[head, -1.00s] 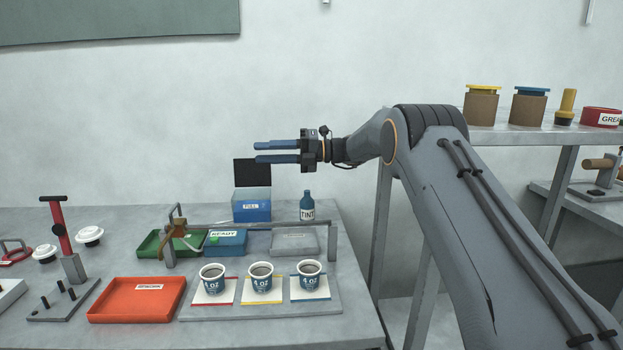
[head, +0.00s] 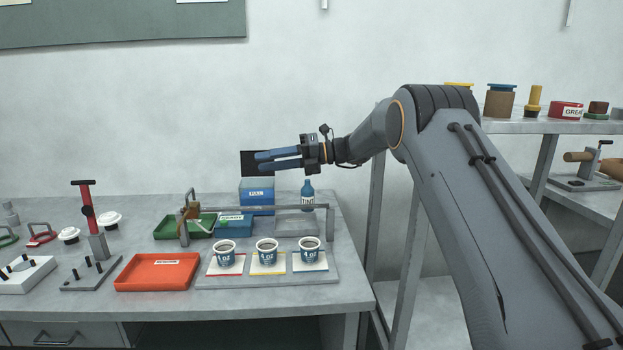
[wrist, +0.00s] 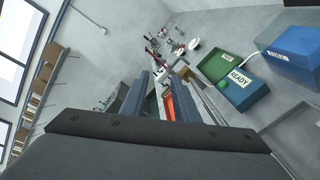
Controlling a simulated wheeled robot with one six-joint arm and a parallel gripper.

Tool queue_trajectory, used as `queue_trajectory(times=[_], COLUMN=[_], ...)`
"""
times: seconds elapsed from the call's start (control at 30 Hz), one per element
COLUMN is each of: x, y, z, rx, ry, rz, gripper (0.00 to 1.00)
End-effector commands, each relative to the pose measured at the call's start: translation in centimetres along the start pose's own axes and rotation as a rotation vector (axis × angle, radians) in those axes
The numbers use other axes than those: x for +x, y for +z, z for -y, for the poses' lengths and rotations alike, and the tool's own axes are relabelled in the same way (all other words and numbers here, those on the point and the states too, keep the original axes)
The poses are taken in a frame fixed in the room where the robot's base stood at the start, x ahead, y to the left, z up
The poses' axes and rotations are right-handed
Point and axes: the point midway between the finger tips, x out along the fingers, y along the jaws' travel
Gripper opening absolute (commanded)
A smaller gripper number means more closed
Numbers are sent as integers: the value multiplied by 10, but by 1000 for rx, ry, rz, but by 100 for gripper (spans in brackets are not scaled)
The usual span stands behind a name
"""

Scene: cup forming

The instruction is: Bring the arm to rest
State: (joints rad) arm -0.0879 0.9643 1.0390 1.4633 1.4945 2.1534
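My gripper (head: 260,161) is open and empty, its two blue fingers pointing left in the head view. No object touches the gripper in either view.
Three cups (head: 267,250) stand on cards below a metal rail. An orange tray (head: 157,272), a green tray (head: 172,226), a blue READY box (head: 234,226) and a TINT bottle (head: 308,194) share the bench. A loaded shelf (head: 560,126) stands right.

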Motion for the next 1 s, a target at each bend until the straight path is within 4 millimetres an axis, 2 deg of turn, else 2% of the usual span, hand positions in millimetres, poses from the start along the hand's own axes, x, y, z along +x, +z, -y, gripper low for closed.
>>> queue_trajectory(times=[0.27, 0.37, 0.47, 0.6, 0.77, 0.87, 1.0], x=[-15, -26, -44, -83, -134, -168, -210], y=[-44, -71, -110, -185, -277, -334, -410], z=[12, 17, 20, 20, 9, -2, -22], rx=[-199, -308, -457, -737, -1077, -1290, -1575], ry=[-165, -237, -315, -394, -370, -284, -74], rz=[-106, -180, -296, -547, -886, -1109, -1402], gripper=[28, 28, 28, 28, 28, 28, 28])
